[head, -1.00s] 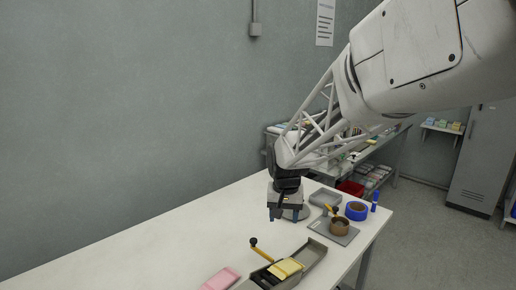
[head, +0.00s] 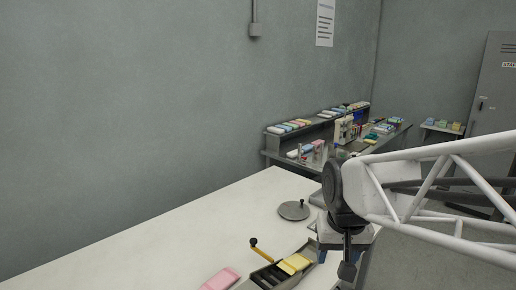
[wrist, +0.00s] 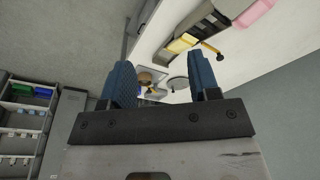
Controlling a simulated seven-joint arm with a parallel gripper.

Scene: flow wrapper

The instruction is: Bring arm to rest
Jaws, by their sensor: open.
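My gripper (head: 340,262) is in the head view at the right end of the white table, with my arm coming in from the right. One blue finger shows there beside the dark wrist. In the wrist view my gripper (wrist: 163,78) has its two blue fingers wide apart with nothing held between them. The gripper looks raised above the table, clear of the items seen beyond the fingers. The arm hides the table's right end in the head view.
Shelves stand behind.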

